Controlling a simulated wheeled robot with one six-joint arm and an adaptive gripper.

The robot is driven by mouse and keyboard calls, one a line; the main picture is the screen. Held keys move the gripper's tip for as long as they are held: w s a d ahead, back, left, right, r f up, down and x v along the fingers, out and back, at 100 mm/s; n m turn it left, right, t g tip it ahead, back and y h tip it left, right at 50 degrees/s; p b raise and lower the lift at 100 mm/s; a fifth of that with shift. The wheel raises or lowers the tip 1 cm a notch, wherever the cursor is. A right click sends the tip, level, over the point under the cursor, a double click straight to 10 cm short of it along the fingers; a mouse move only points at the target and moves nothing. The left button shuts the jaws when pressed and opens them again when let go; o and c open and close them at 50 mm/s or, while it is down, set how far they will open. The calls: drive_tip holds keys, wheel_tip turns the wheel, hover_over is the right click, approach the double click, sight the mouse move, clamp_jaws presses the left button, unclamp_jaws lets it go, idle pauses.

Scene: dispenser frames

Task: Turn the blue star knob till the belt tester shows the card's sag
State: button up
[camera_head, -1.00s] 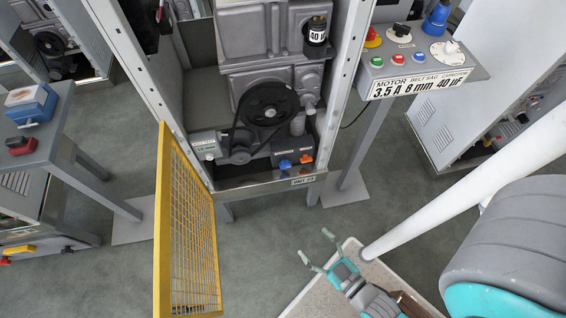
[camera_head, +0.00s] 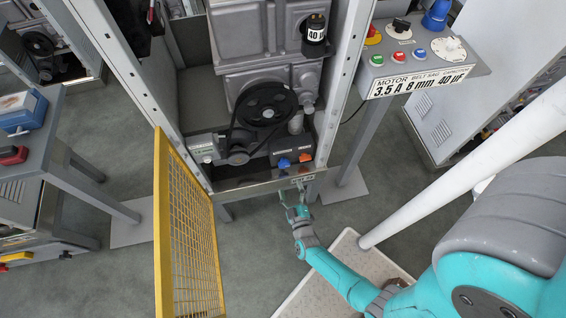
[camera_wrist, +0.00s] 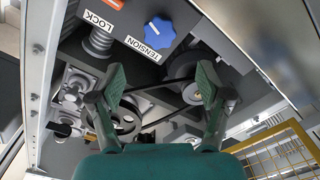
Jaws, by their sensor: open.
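The blue star knob (camera_head: 284,163) sits on a dark block low in the frame, beside an orange knob (camera_head: 305,158). In the wrist view the blue knob (camera_wrist: 159,33) is above the label reading TENSION, beyond my fingertips and not between them. My gripper (camera_head: 296,194) is open and empty, just in front of the frame's lower edge. The belt tester (camera_head: 203,149), a pale box with a small greenish display, is left of the knobs; its reading is too small to tell. The card (camera_head: 422,82) reads 3.5 A, 8 mm, 40 µF, with belt sag over the 8 mm.
A black belt pulley (camera_head: 266,103) is above the knobs. A yellow mesh door (camera_head: 190,235) stands open at left. White frame posts (camera_head: 345,90) flank the opening. A button panel (camera_head: 420,50) stands at right.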

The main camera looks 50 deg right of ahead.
sight(284, 166)
drive_tip(key=x, duration=1.1)
drive_tip(key=shift+w+d+f, duration=0.1)
drive_tip(key=shift+w+d, duration=0.05)
drive_tip(key=shift+d, duration=0.05)
drive_tip(key=c, duration=1.1)
drive_tip(key=shift+c, duration=0.2)
